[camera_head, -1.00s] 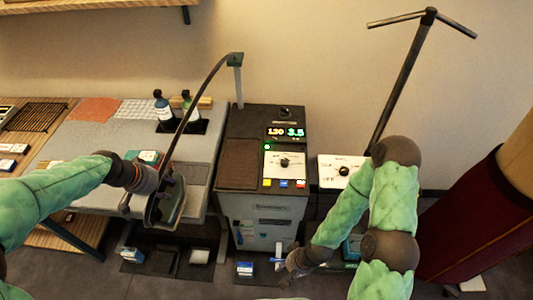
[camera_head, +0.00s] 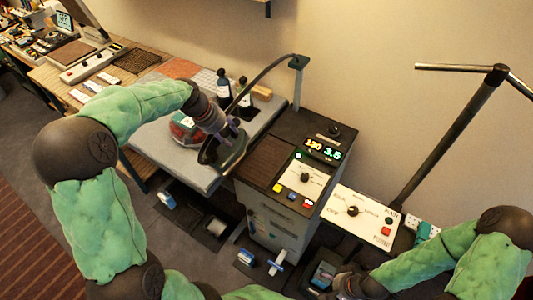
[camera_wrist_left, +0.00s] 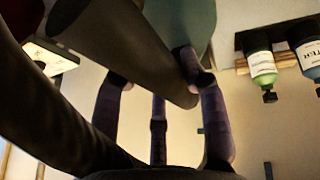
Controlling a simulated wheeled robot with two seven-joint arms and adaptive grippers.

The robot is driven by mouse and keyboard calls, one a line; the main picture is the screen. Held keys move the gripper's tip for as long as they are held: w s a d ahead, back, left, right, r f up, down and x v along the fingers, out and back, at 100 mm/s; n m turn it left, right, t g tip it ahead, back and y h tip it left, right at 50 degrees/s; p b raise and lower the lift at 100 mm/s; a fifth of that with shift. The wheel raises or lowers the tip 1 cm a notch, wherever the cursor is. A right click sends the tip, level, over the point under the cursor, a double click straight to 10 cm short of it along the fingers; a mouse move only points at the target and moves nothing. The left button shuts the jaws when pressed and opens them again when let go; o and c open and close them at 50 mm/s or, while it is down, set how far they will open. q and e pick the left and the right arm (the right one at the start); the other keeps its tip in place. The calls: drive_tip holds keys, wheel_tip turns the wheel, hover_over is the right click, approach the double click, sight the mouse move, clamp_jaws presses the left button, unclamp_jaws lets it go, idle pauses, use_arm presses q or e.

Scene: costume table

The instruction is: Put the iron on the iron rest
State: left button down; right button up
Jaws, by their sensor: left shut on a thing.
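The iron (camera_head: 226,152), with a dark sole and a hose, hangs tilted by the right edge of the grey pressing board (camera_head: 170,157). My left gripper (camera_head: 218,124) is shut on its handle; the wrist view shows the purple fingers around the dark handle (camera_wrist_left: 130,45), with a teal part of the iron (camera_wrist_left: 188,20) behind. The brown pad on top of the control station, seemingly the iron rest (camera_head: 264,158), lies just right of the iron and looks empty. My right gripper (camera_head: 350,284) is low at the bottom right; its fingers are unclear.
Two bottles (camera_head: 223,90) stand behind the iron on the board; they also show in the wrist view (camera_wrist_left: 262,62). The hose (camera_head: 262,77) arches to a post (camera_head: 298,75). The station (camera_head: 282,215) has knobs and lit displays. A white switch panel (camera_head: 360,218) stands right of it.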

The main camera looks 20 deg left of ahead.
use_arm(q)
drive_tip(key=w+d+f+b, duration=0.2)
drive_tip(key=w+d+f, duration=0.6)
drive_tip(key=w+f, duration=0.2)
drive_tip(key=shift+x, duration=1.3)
drive_tip(key=shift+s+a+f+b, duration=0.1)
drive_tip(key=shift+s+f+b, duration=0.1)
drive_tip(key=shift+b, duration=0.1)
drive_tip(key=c, duration=0.7)
unclamp_jaws()
drive_tip(key=shift+f, duration=0.15)
drive_tip(key=p+v, duration=0.2)
drive_tip(key=v, duration=1)
